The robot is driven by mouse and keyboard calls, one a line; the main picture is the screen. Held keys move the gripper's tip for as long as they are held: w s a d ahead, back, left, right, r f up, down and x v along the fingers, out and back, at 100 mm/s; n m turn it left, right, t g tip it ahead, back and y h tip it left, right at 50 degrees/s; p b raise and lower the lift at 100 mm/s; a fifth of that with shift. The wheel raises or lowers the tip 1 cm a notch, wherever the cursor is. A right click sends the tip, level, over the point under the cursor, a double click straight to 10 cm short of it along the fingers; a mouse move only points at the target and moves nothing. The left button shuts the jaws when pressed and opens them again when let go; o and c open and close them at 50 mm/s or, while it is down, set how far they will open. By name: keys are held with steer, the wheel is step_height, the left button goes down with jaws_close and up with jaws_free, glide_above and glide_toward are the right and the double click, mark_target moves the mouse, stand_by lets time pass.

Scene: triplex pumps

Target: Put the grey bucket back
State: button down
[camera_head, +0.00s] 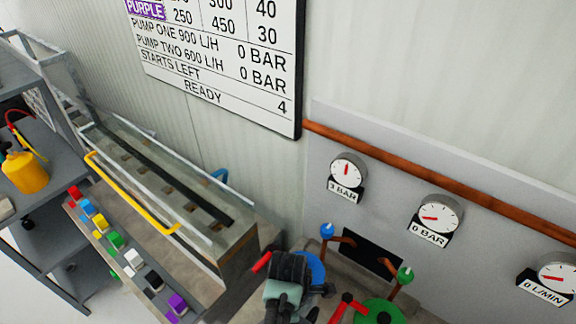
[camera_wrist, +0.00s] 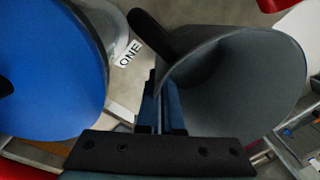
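The grey bucket (camera_wrist: 245,75) fills the right half of the wrist view, its wide mouth partly facing the camera. My gripper (camera_wrist: 161,112) has its two fingers close together at the bucket's left edge and looks shut on its wall; the contact is partly hidden. In the head view my gripper (camera_head: 288,285) is low in the middle, above the pump area, and the bucket is not clearly visible behind it.
A large blue disc (camera_wrist: 45,70) is close on the left in the wrist view, beside a label reading ONE (camera_wrist: 129,53). The head view shows a blue-knobbed lever (camera_head: 327,231), a green-knobbed lever (camera_head: 404,274), a green wheel (camera_head: 380,311), wall gauges (camera_head: 437,217) and a long trough (camera_head: 165,190).

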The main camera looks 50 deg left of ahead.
steer(key=shift+f, duration=0.1)
steer(key=c, duration=1.1)
jaws_free()
steer(key=shift+w+a+r+p, duration=0.15)
steer(key=shift+r+p, duration=0.15)
steer(key=shift+r, duration=1.75)
steer(key=shift+w+a+r+p, duration=0.1)
steer(key=shift+r+p, duration=0.15)
steer(key=shift+r, duration=1.85)
steer(key=shift+w+a+r+p, duration=0.15)
steer(key=shift+r+p, duration=0.15)
steer(key=shift+r, duration=1.75)
